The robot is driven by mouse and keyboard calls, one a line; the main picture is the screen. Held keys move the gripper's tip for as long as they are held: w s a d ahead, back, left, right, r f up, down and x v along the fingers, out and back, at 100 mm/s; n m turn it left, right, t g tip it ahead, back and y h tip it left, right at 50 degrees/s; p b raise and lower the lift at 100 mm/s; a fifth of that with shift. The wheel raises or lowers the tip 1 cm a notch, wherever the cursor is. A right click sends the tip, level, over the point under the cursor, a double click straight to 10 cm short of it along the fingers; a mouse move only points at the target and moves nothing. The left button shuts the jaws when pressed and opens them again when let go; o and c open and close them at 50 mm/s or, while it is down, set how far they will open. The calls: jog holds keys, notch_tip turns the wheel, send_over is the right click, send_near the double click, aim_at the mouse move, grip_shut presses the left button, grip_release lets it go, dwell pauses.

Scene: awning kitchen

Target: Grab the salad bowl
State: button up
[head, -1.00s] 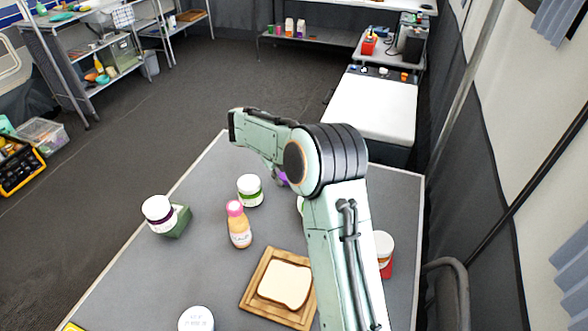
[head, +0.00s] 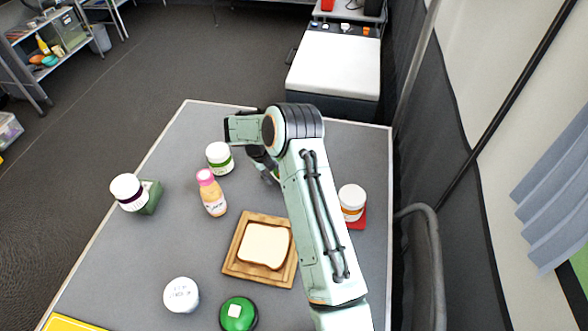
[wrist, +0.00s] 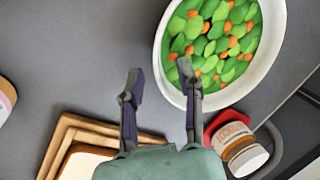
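The salad bowl (wrist: 221,104) is a white oval bowl filled with green leaves and orange pieces. It is at the upper right in the wrist view. In the head view my arm hides nearly all of it. My gripper (wrist: 160,75) is open, with its two fingers apart and nothing between them. The right fingertip overlaps the bowl's near left rim in the wrist view; I cannot tell if it touches. The left finger is over bare table, left of the bowl. In the head view my gripper (head: 268,173) is partly hidden behind my arm.
A wooden board (head: 230,267) with bread (head: 265,245) lies near the gripper. A jar (head: 351,199) on a red base stands right of my arm. A pink-capped bottle (head: 211,194) and green-labelled jar (head: 219,158) stand left. The table's far left corner is clear.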

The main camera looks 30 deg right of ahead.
grip_shut()
jog(key=shift+r, duration=0.1)
